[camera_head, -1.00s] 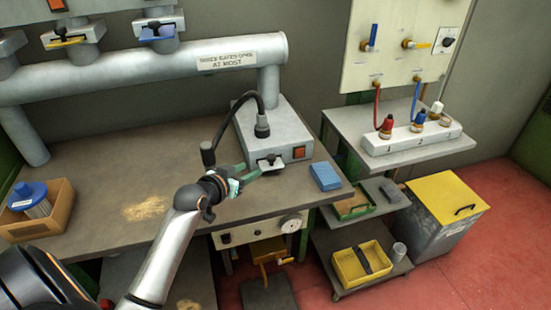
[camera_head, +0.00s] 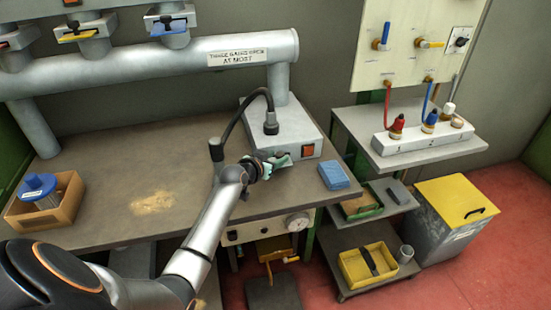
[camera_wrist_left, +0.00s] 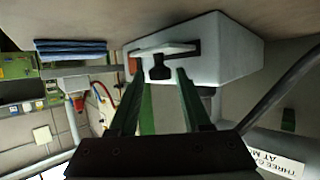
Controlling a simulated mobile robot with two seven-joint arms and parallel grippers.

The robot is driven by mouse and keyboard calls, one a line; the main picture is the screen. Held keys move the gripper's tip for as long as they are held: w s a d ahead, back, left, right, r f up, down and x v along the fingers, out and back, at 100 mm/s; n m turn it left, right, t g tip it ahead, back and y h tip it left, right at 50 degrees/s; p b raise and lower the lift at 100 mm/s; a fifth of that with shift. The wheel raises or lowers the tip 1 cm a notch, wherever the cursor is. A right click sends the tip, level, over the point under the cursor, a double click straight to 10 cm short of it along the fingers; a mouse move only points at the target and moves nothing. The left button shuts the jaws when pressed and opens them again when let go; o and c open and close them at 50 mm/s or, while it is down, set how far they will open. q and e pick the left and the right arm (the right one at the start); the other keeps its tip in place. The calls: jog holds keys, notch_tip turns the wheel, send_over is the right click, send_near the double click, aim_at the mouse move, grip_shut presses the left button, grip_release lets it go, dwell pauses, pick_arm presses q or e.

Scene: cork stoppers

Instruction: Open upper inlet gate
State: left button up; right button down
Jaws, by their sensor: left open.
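A grey box (camera_head: 297,125) stands on the bench. In the left wrist view its pale front (camera_wrist_left: 215,45) carries a light plate (camera_wrist_left: 178,47) with a black knob (camera_wrist_left: 160,68); I take this to be the gate, but no label shows. My left gripper (camera_head: 281,160) is at the box's front and hides most of the plate in the head view. In the left wrist view the gripper's green fingers (camera_wrist_left: 163,82) are open, with the knob ahead between their tips. I cannot tell whether they touch it. My right gripper is not in view.
A black hose (camera_head: 240,115) rises beside my gripper to the box. An orange switch (camera_head: 308,150) sits right of the gripper. A large duct (camera_head: 150,62) with several coloured-handled gates runs behind.

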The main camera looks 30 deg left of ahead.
pick_arm(q)
grip_shut()
dwell(0.4)
dwell(1.1)
